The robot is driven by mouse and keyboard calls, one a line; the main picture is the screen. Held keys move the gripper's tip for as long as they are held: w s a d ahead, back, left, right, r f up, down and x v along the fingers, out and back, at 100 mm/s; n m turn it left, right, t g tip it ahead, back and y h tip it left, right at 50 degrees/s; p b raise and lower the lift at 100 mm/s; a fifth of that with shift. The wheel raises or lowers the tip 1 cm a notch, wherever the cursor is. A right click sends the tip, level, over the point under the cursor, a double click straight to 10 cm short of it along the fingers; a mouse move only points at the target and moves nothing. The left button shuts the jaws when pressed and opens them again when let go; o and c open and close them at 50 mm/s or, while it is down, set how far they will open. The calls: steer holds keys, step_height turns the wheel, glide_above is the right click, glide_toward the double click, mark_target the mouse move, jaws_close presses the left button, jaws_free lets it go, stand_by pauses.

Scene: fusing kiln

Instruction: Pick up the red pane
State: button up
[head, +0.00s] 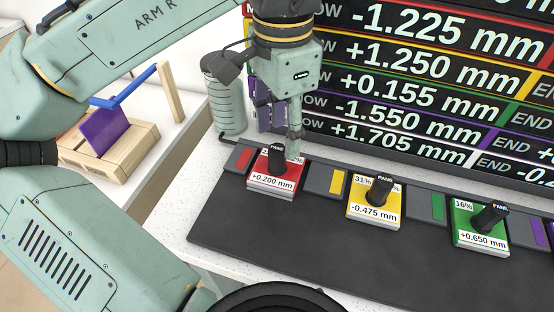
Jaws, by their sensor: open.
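The red pane (261,165) lies on the dark mat at the left end of a row of panes. It has a black upright knob and a white label reading +0.200 mm. My gripper (284,142) is open and points down just above and behind the red pane's knob. One finger reaches down close beside the knob, on its right in the picture. The other finger is partly hidden, and I cannot tell whether either touches the knob.
A yellow pane (362,209) and a green pane (467,225) lie to the right, with coloured grey blocks between. A display board (400,80) stands behind. A ribbed grey-green cylinder (226,100) is near my gripper. A wooden rack (125,155) holds a purple sheet at left.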

mark_target(277, 148)
steer(key=shift+w+a+f+p, duration=0.15)
steer(key=shift+f+p, duration=0.15)
steer(key=shift+f, duration=1.4)
steer(key=shift+w+a+f+p, duration=0.15)
steer(key=shift+f+p, duration=0.15)
steer(key=shift+f, duration=1.35)
jaws_close()
